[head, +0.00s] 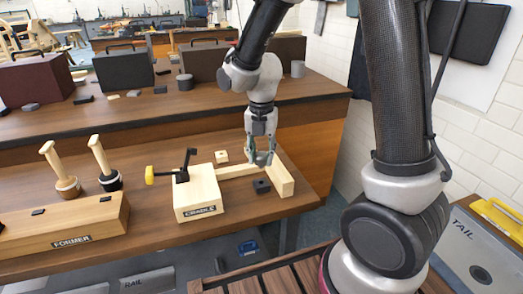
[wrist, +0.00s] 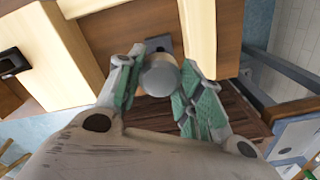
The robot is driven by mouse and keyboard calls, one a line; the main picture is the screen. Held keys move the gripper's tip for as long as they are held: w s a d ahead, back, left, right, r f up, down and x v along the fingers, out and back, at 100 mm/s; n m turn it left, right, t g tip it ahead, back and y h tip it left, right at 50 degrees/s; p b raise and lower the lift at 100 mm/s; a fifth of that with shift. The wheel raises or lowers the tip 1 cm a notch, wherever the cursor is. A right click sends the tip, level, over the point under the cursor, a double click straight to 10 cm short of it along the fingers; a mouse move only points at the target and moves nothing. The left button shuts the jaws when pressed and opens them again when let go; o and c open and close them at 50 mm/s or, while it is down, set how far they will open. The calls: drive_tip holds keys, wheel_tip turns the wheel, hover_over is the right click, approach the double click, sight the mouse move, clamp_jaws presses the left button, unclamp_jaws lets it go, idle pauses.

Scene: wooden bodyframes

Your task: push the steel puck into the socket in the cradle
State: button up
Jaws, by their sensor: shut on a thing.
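The wooden cradle (head: 198,194), a pale block labelled CRADLE with a bar and an upright end piece at its right, stands on the bench. My gripper (head: 262,158) is low over the bar, near the end piece. In the wrist view my gripper (wrist: 160,92) has its green-padded fingers closed on a round grey-faced piece (wrist: 158,75), which looks like the steel puck. A small dark block (head: 261,186) sits in front of the bar; a dark grey piece (wrist: 158,43) shows just beyond the held piece. I cannot make out the socket.
A small pale block (head: 221,156) lies behind the bar. A wooden former (head: 68,226) and two wooden-handled tools (head: 60,175) stand at the left. The bench's front edge is close to the cradle.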

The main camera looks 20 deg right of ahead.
sight(261, 168)
drive_tip(key=shift+f, duration=2.25)
drive_tip(key=shift+f, duration=1.65)
drive_tip(key=o, duration=1.2)
wheel_tip(261, 168, up, 12)
